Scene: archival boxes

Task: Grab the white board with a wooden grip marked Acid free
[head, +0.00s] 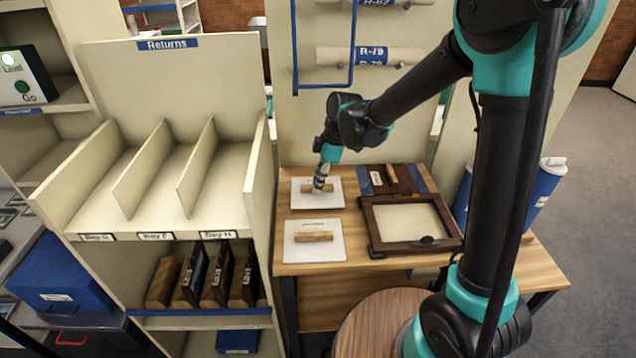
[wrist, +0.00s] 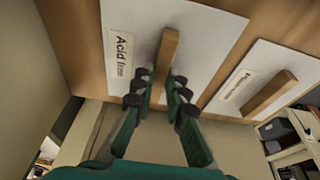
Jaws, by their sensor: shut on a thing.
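In the head view my gripper (head: 320,185) comes down from above and hides part of the grip. A second white board (head: 314,252) with a wooden grip lies nearer; its label is blurred in the wrist view.
A dark wooden frame (head: 375,226) lies right of the boards. Behind it is a dark tray (head: 376,178) with a wooden block. The Returns shelf (head: 168,60) with empty bays stands at the left. A panel with rolls (head: 335,57) rises behind the table.

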